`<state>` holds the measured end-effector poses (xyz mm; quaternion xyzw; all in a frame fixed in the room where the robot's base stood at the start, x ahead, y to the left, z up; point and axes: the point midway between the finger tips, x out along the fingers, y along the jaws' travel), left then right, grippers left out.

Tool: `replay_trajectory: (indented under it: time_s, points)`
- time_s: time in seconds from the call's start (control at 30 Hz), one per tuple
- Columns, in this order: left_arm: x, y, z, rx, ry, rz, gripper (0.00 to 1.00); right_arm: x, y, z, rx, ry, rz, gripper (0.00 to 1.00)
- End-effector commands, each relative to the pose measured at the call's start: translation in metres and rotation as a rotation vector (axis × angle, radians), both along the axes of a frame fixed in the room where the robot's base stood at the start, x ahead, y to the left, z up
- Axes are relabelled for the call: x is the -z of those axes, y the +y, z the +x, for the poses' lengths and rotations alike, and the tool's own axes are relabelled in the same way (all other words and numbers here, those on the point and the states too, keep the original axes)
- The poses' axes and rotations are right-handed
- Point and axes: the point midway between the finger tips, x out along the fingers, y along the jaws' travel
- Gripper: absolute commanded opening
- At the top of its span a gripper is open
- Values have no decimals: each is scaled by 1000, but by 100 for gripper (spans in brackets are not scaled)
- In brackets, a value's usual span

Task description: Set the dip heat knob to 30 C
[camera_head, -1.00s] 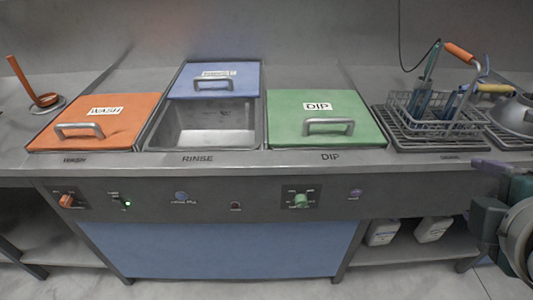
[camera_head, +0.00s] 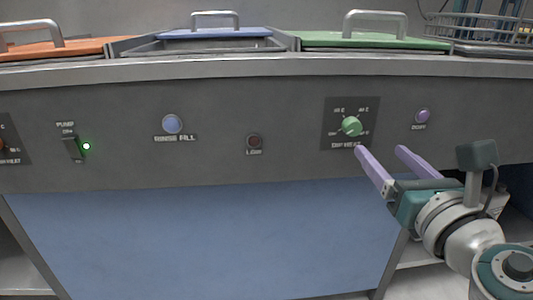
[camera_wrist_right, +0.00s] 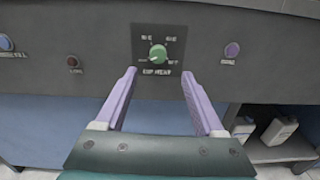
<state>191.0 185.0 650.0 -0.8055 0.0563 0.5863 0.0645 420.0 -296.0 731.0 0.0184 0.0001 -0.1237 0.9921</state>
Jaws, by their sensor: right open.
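The green dip heat knob (camera_head: 351,126) sits on a dark square plate on the front panel, with a label below it and temperature marks around it that are too small to read surely. It also shows in the right wrist view (camera_wrist_right: 157,54), ahead of the fingers and centred between them. My right gripper (camera_head: 383,151) is open and empty, its two purple fingers below and just right of the knob in the head view, apart from it. It also shows in the right wrist view (camera_wrist_right: 160,82). The knob's pointer is not clear. My left gripper is not in view.
A purple button (camera_head: 423,116) is right of the knob. A small red light (camera_head: 254,141), a blue rinse fill button (camera_head: 172,124) and the pump switch (camera_head: 74,148) with a lit green lamp are to its left. The counter edge (camera_head: 260,68) runs above the panel.

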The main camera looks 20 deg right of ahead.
Motion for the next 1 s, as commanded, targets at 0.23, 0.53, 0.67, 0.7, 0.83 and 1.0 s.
replay_trajectory:
  time_s: [0.23, 0.53, 0.67, 0.7, 0.83, 1.0]
  points:
    - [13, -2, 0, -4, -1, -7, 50, 8, -4, 18, -12, 2, -41, 71]
    - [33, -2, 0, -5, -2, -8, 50, 9, -17, 72, -11, 0, -36, 71]
    - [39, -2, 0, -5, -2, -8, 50, 9, -21, 88, -11, 1, -38, 71]
    - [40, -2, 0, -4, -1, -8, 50, 9, -22, 91, -11, 3, -37, 71]
    - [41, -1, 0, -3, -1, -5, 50, 8, -23, 97, -12, 5, -36, 71]
    - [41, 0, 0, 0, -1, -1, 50, 8, -23, 98, -12, 5, -36, 71]
